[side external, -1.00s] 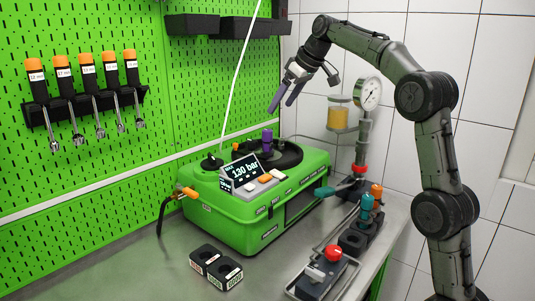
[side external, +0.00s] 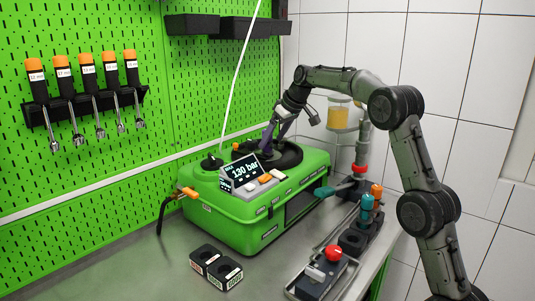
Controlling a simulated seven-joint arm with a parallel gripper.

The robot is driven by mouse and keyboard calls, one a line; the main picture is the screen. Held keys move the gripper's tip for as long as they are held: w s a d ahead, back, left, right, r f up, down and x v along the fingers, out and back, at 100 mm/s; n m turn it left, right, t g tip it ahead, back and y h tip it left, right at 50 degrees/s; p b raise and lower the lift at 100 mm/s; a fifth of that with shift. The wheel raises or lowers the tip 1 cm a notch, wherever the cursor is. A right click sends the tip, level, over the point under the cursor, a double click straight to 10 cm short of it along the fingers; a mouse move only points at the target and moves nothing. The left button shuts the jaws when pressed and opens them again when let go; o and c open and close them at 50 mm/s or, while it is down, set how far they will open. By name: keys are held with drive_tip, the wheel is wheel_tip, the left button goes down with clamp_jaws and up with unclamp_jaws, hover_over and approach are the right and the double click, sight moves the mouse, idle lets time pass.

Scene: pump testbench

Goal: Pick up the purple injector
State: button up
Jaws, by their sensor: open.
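The purple injector (side external: 266,145) stands upright on the black round top of the green test machine (side external: 225,205), behind its display. My gripper (side external: 270,138) is down at the injector, fingers pointing downward. Its purple-tinted fingers overlap the injector in the picture, so I cannot tell exactly where finger ends and injector begins, or whether they touch. The jaws are open. The injector's lower part is partly hidden by the display.
The display (side external: 240,171) reads 130 bar. A black holder block (side external: 216,267) sits in front of the machine. A rack with teal (side external: 367,202) and orange-topped injectors and a tray with a red knob (side external: 333,253) stand at right.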

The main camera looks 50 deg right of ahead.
sight(268, 150)
drive_tip(key=shift+x, duration=1.8)
drive_tip(key=shift+a+r, duration=0.1)
drive_tip(key=shift+a, duration=0.05)
clamp_jaws()
